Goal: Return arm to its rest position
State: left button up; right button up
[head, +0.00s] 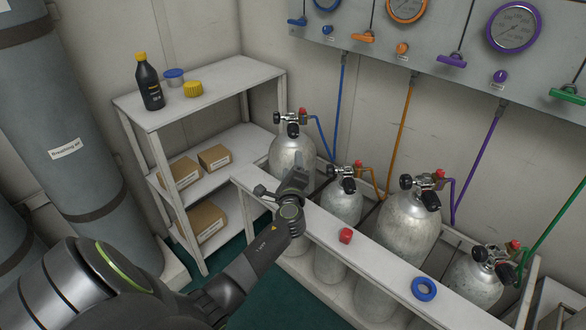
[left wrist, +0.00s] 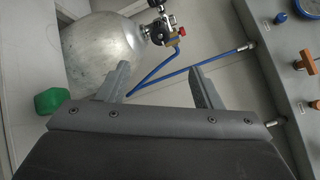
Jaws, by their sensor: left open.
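My left arm comes in from the lower left of the head view. Its gripper (head: 281,178) is open over the near rail of the cylinder rack, close to the leftmost silver cylinder (head: 291,153). In the left wrist view the two fingers of the left gripper (left wrist: 158,80) stand apart with nothing between them. A silver cylinder (left wrist: 105,50) with its valve and a blue hose (left wrist: 160,66) lie beyond the fingers. A green faceted piece (left wrist: 52,101) shows left of the fingers. My right gripper is not in view.
A white rack rail (head: 325,229) carries a red cap (head: 346,236) and a blue ring (head: 424,289). Several silver cylinders stand in the rack, with coloured hoses up to the gauge panel (head: 455,45). A white shelf (head: 214,97) holds a black bottle (head: 149,82), caps and boxes.

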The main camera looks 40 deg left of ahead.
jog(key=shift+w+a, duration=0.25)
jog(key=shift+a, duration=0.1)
